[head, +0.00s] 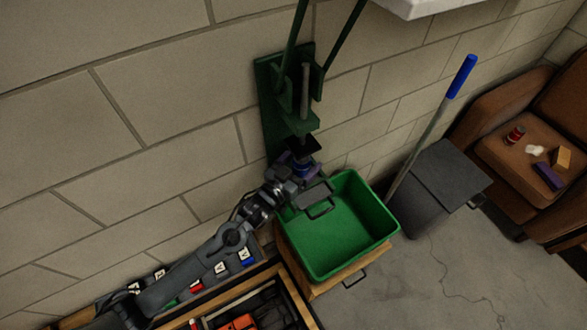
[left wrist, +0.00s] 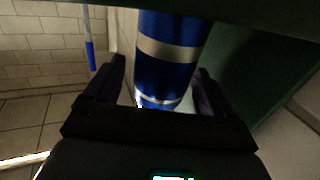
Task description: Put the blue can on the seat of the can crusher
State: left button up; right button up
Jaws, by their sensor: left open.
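The green can crusher (head: 270,100) is fixed to the block wall, with its arms reaching up and a dark block at its lower end. The blue can with silver bands (left wrist: 168,45) stands between the fingers of my left gripper (left wrist: 158,88) in the left wrist view. The fingers are open, one on each side of the can. In the head view my left gripper (head: 300,166) is at the crusher's lower end, and only a bit of blue shows there. The can's contact with the seat is hidden.
A green bin (head: 345,235) sits on a wooden box just below the crusher. A grey bin (head: 435,190), a blue-handled pole (head: 461,77) and a brown armchair (head: 520,150) with small items stand to the right. An open drawer of tools (head: 245,312) is at the bottom.

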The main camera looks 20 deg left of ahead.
pick_arm(q)
jog(key=s+a+f+g+y, duration=0.1)
jog(key=s+g, duration=0.3)
jog(key=s, duration=0.7)
jog(key=s+a+f+g+y, duration=0.1)
jog(key=s+f+g, duration=0.3)
jog(key=s, duration=0.7)
jog(key=s+a+f+g+y, duration=0.2)
jog(key=s+g, duration=0.3)
jog(key=s, duration=0.6)
jog(key=shift+f+n+g+p, duration=0.35)
jog(key=shift+f+n+g, duration=0.05)
jog(key=shift+f, duration=0.25)
jog(key=shift+w, duration=0.1)
